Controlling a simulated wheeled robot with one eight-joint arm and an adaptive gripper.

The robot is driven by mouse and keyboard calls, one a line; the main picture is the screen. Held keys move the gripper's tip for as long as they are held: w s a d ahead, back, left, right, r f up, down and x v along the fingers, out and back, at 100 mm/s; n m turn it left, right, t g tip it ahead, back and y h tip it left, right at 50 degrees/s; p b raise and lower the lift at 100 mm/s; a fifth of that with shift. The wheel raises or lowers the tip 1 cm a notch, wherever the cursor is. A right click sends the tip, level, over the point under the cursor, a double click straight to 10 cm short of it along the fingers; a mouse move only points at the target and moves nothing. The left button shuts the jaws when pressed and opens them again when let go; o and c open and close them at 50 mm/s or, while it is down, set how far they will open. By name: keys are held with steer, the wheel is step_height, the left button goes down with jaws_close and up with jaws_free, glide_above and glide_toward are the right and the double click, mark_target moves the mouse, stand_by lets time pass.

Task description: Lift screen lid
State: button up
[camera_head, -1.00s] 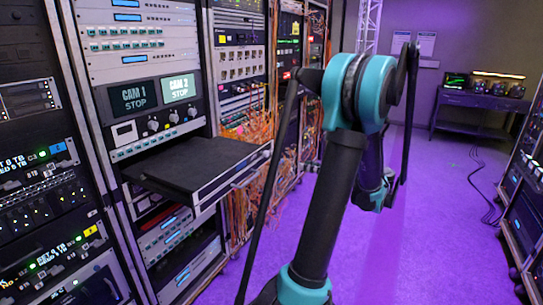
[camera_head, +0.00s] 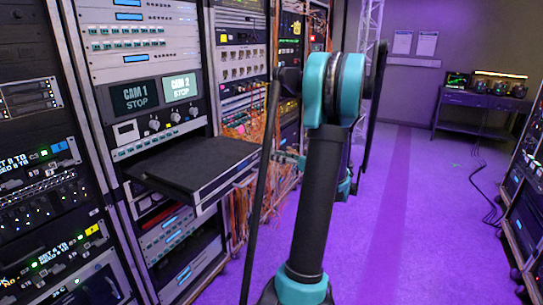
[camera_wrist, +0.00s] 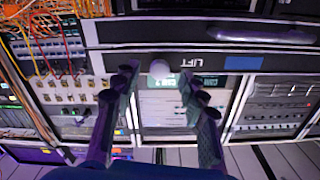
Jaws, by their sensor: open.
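The screen lid (camera_head: 195,160) is a flat black panel lying shut on a drawer that juts from the rack in the head view. In the wrist view its dark front edge (camera_wrist: 120,62) carries an upside-down "LIFT" label (camera_wrist: 200,62) beside a pale round knob or tab (camera_wrist: 160,68). My gripper (camera_wrist: 160,84) is open, its dark fingers spread either side of the knob in the picture. I see nothing between the fingers, and I cannot tell the gap to the edge. In the head view the arm hides my gripper.
Racks with orange cables (camera_head: 240,205) stand beyond the drawer. More racks line the right edge.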

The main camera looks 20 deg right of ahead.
steer(key=shift+x, duration=1.3)
steer(key=shift+c, duration=0.4)
jaws_close()
